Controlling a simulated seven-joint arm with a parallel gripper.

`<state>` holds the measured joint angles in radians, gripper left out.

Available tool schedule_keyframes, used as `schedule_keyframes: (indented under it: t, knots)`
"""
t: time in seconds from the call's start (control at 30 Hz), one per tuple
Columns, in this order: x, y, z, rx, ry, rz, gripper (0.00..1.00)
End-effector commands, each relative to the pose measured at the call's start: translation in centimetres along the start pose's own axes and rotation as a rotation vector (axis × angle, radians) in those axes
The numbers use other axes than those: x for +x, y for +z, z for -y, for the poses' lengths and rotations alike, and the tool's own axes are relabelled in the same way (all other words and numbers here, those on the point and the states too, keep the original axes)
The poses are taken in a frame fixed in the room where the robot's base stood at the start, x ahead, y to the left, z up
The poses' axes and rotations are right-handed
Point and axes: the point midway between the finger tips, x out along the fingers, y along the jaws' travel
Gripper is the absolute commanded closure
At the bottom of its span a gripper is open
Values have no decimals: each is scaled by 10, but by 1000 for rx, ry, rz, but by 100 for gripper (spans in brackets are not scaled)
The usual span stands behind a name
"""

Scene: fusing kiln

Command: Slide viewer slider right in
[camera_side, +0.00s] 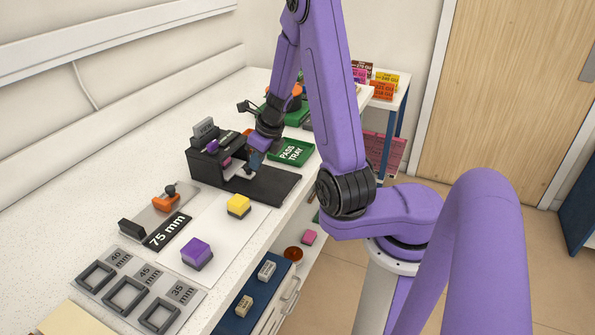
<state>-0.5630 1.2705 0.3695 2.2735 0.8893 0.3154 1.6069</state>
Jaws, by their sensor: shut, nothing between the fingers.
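The viewer (203,172) is a black box on the white bench, with a grey label plate standing on top. A flat black piece (275,187) extends from its base to the right; I cannot tell whether this is the slider or a fixed bed. A small pink piece shows at the box's front opening. My gripper (251,170) points down at the right side of the box, low over the flat piece. It is shut and empty. Whether its fingers touch the viewer or slider is too small to tell, and my wrist hides part of the box's right side.
The green pass tray (291,152) lies just behind the flat piece. A yellow block (238,206) and a purple block (196,252) stand on a pale mat in front. An orange-handled tool (165,201) and grey square frames (126,293) lie to the left.

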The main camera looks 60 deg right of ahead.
Motion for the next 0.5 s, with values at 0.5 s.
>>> schedule_keyframes:
  t: [0.5]
  knots:
    - [-1,-3,-1,0,2,-1,100]
